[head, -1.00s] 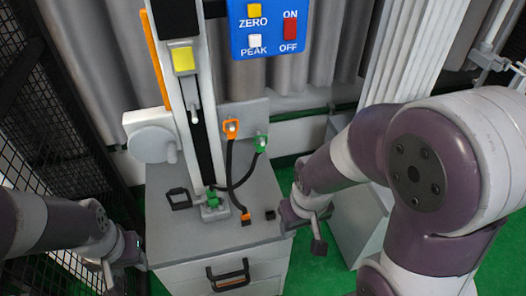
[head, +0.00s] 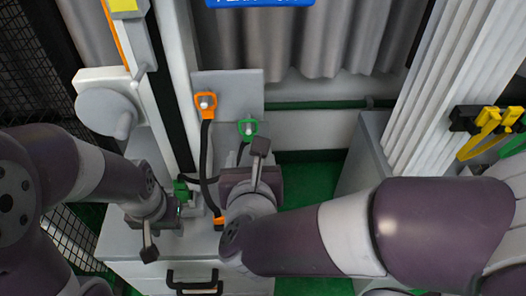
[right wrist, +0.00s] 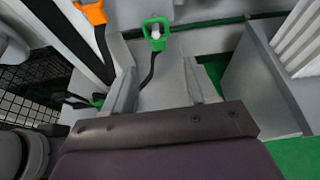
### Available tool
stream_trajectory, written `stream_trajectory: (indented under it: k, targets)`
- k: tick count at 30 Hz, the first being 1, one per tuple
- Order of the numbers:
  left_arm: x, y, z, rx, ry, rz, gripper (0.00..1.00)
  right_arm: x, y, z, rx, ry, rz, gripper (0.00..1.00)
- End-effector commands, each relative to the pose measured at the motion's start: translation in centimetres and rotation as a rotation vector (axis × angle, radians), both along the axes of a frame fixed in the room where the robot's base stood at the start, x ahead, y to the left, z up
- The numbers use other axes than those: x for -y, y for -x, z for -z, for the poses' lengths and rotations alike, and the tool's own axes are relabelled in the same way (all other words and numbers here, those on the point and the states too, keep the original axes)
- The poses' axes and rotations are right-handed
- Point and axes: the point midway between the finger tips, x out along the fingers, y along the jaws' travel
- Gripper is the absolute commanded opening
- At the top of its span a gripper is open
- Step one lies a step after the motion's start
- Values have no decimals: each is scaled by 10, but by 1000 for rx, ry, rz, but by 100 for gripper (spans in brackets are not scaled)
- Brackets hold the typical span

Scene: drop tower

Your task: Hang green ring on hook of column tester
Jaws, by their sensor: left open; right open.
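The green ring (head: 248,127) hangs on a peg on the grey back plate, with a black strap or cable below it. It also shows in the right wrist view (right wrist: 155,30), with the pale peg inside it. My right gripper (head: 258,162) is open and empty, just below and in front of the green ring. Its two fingers (right wrist: 160,88) stand apart, and the ring is beyond them. The column tester (head: 172,90) has a small pale hook (head: 140,74) below its yellow-labelled carriage. My left gripper (head: 168,230) is open and low beside the column's base.
An orange ring (head: 206,102) hangs on the plate left of the green one. A green clamp (head: 181,190) sits at the column foot. A grey handwheel (head: 104,112) stands left of the column. Yellow loops (head: 488,130) hang at the far right. A black mesh fence runs along the left.

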Motion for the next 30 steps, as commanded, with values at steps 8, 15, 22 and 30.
stream_trajectory:
  k: [8, 15, 22, 30]
  targets:
    - [0, 0, 7, 0, 0, 0, 43, 1, -45, 22, -3, -20, 13, 57]
    - [0, 0, 11, 0, 0, 0, 43, 1, -95, 41, -3, -20, 6, 57]
    - [0, 0, 12, 0, 0, 0, 43, -1, -115, 49, -2, -21, 2, 57]
    - [0, 0, 12, 0, 0, 0, 43, -1, -116, 49, -2, -22, 3, 51]
